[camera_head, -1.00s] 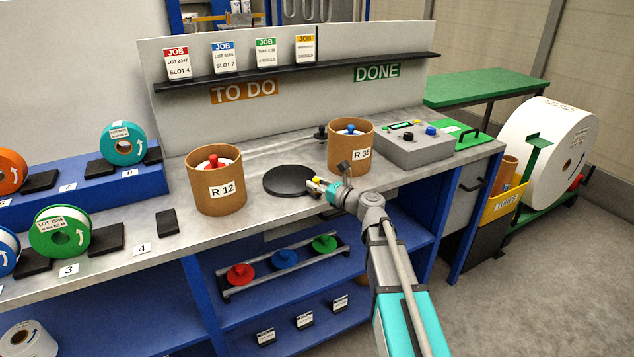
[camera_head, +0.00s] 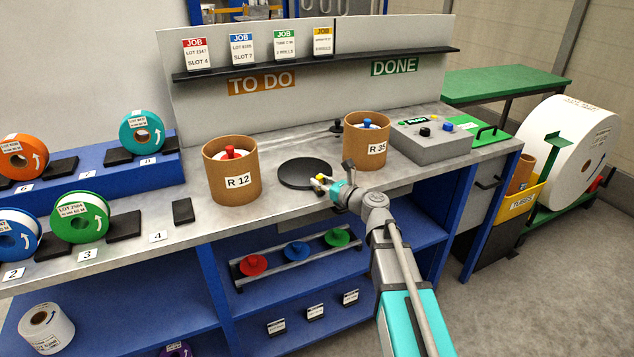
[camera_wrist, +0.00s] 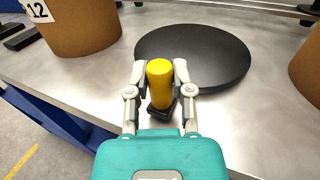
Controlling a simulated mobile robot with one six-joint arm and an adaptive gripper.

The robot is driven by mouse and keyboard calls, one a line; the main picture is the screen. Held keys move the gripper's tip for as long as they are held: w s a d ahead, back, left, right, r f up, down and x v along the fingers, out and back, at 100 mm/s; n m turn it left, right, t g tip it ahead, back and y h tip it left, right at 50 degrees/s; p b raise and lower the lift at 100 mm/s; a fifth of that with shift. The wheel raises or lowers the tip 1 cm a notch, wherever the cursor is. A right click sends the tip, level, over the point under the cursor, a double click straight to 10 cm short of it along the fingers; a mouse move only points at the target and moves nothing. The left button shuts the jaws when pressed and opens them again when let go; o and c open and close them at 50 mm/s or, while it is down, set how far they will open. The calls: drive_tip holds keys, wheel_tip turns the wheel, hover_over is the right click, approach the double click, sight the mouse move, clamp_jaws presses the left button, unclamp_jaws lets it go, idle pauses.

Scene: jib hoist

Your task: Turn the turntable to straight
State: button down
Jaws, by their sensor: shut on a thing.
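The turntable (camera_head: 305,172) is a flat black disc on the metal bench, between the R 12 tub and the R 35 tub. It fills the upper middle of the wrist view (camera_wrist: 200,52). My gripper (camera_wrist: 160,75) is shut on a yellow upright handle (camera_wrist: 160,85) with a dark foot, at the disc's near edge. In the head view my gripper (camera_head: 322,182) is small at the disc's front right. The handle's foot is partly hidden by my fingers, so I cannot tell how it joins the disc.
The R 12 tub (camera_head: 230,172) stands close left of the disc. The R 35 tub (camera_head: 366,138) stands to its right, near my arm. A grey control box (camera_head: 430,139) is farther right.

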drive_tip(key=shift+c, duration=2.4)
unclamp_jaws()
drive_tip(key=v, duration=1.2)
drive_tip(key=shift+s, duration=0.1)
